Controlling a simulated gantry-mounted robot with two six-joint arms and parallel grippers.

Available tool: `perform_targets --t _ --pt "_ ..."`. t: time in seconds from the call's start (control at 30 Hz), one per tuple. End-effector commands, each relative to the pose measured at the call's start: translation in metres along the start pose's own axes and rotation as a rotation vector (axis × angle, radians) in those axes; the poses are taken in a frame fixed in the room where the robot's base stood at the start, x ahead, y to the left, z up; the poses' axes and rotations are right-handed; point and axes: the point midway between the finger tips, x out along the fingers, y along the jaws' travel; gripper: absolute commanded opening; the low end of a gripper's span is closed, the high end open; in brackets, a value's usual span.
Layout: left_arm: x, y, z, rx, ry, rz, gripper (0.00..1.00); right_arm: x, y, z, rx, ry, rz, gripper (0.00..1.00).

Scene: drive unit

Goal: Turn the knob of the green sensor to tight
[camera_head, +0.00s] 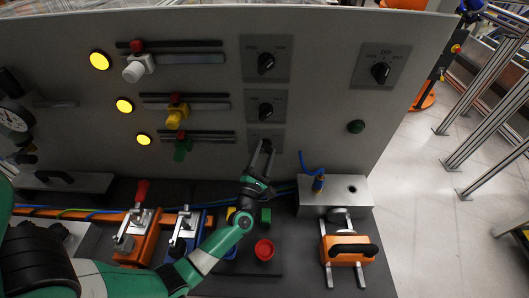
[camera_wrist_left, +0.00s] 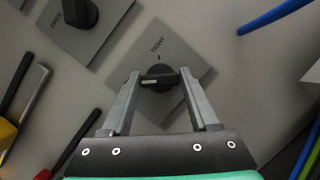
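The green sensor (camera_head: 182,151) sits on the lowest slider rail of the grey panel. In its row, the lowest knob plate (camera_head: 277,134) is partly hidden by my left gripper (camera_head: 263,150). The left wrist view shows that black knob (camera_wrist_left: 159,78) with its bar lying across the picture and a "TIGHT" label (camera_wrist_left: 157,45) above it. My left gripper (camera_wrist_left: 160,77) has its fingers spread, one at each end of the knob's bar. I cannot tell if they touch it. My right gripper is not in view.
Two more knobs, the middle (camera_head: 266,110) and the top (camera_head: 266,63), sit above. Another knob (camera_head: 381,72) is at right. Below stand a red button (camera_head: 264,250), an orange clamp (camera_head: 348,249) and a metal block (camera_head: 335,196) with a blue cable.

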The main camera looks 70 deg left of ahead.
Motion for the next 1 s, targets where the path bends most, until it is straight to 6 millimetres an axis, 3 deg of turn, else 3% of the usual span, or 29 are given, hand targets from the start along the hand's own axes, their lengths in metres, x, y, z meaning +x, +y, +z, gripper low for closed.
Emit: perform_targets --t 0.03,0.3,0.67,1.0 --pt "0.0 0.0 0.0 0.0 0.0 0.0 0.5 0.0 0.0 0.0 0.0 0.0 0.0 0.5" --pt "0.0 0.0 0.0 0.0 0.0 0.0 0.02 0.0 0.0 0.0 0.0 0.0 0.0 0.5" --pt "0.0 0.002 0.002 0.049 0.0 -0.021 0.02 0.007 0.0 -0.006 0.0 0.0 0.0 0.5" --pt "0.002 0.006 0.004 0.259 0.001 -0.109 0.02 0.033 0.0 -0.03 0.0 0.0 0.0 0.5"
